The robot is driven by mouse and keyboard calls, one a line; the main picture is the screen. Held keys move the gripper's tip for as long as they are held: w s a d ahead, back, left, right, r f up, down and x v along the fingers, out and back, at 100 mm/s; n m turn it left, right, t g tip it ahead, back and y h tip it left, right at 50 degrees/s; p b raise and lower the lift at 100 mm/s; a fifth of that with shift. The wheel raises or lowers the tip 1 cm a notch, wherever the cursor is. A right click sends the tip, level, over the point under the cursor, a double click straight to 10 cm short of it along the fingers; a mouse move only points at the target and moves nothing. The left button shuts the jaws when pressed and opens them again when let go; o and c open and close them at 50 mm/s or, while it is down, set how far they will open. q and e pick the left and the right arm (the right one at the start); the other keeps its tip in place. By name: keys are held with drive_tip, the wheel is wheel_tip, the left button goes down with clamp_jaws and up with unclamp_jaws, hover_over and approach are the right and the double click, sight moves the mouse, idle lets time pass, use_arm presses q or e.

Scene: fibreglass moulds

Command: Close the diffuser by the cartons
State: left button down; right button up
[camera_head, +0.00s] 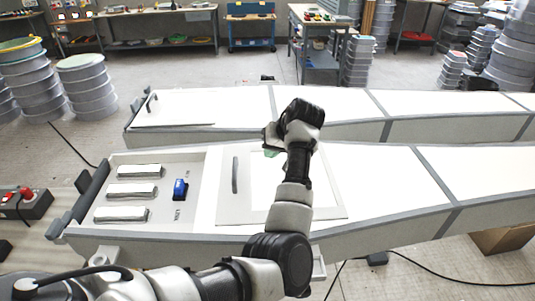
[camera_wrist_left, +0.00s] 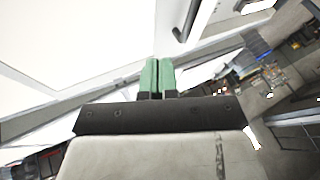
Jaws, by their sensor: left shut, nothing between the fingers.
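Two long white, grey-framed light benches stand one behind the other. On the near bench, the diffuser (camera_head: 228,205), a white panel with an upright grey handle (camera_head: 235,175), sits to the right of an uncovered bay (camera_head: 150,165). The bay shows white blocks and a blue part. A similar panel with a handle (camera_head: 150,100) covers the left end of the far bench. My left gripper (camera_head: 271,152) is shut and empty, above the near panel and right of its handle. Its green fingers (camera_wrist_left: 158,75) show in the left wrist view, with a grey handle (camera_wrist_left: 184,25) beyond them. My right gripper is not in view.
A brown carton (camera_head: 503,238) stands on the floor under the near bench at the right. Black cables lie on the floor. A red-knobbed box (camera_head: 24,202) stands at the left. Stacked round moulds (camera_head: 88,85) stand behind the benches.

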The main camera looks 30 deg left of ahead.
use_arm(q)
drive_tip(key=p, duration=0.2)
approach(245, 179)
drive_tip(key=w+a+f, duration=0.2)
drive_tip(key=shift+w+a+f, duration=0.1)
drive_tip(key=shift+w+a, duration=0.25)
drive_tip(key=shift+s+a+f+p, duration=0.1)
drive_tip(key=shift+s+a+p, duration=0.2)
drive_tip(key=shift+a+p, duration=0.2)
drive_tip(key=shift+s+a+f+p, duration=0.1)
drive_tip(key=shift+s+a+p, duration=0.25)
drive_tip(key=shift+a, duration=0.15)
drive_tip(key=shift+s+a+f, duration=0.15)
drive_tip(key=shift+s+a, duration=0.15)
drive_tip(key=shift+a, duration=0.15)
drive_tip(key=shift+a, duration=0.1)
